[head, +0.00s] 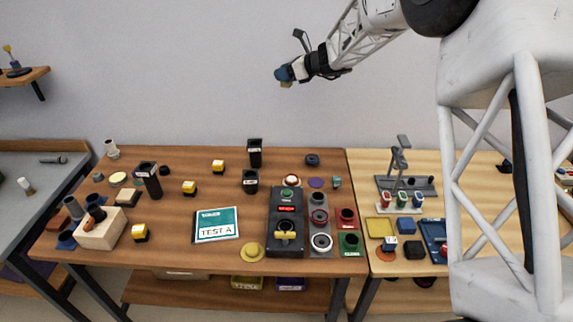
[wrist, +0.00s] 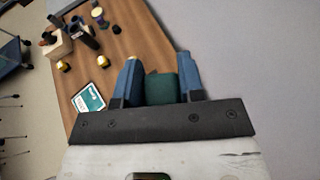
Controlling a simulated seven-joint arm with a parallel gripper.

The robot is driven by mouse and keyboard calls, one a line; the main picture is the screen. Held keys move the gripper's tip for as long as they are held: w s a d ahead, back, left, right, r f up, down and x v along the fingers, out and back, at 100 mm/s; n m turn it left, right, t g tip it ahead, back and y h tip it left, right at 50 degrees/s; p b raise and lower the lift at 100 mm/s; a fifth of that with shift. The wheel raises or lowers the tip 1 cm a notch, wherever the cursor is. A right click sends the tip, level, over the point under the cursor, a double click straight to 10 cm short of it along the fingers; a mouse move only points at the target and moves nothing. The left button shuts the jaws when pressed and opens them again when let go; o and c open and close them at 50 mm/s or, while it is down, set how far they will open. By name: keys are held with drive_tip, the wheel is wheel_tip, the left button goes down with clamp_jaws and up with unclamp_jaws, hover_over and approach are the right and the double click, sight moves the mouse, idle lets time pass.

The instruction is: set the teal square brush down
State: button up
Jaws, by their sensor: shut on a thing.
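My gripper (head: 285,75) is high above the back of the brown table, in front of the grey wall. In the wrist view its two blue fingers (wrist: 160,80) are closed on the sides of a dark teal block-shaped thing, the teal square brush (wrist: 161,89). The brush is clear of the table. Its far end and underside are hidden in the wrist view. In the head view the fingers mostly cover it, and a small tan bit shows below them.
A lighter table (head: 400,268) with a grey stand (head: 400,160) adjoins on the right.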

wheel_tip(320, 180, down, 23)
drive_tip(key=shift+r, duration=0.1)
drive_tip(key=shift+f, duration=3.1)
drive_tip(key=shift+f, duration=0.1)
drive_tip(key=shift+f, duration=1.75)
drive_tip(key=shift+f, duration=0.1)
drive_tip(key=o, duration=0.9)
drive_tip(key=shift+d, duration=0.1)
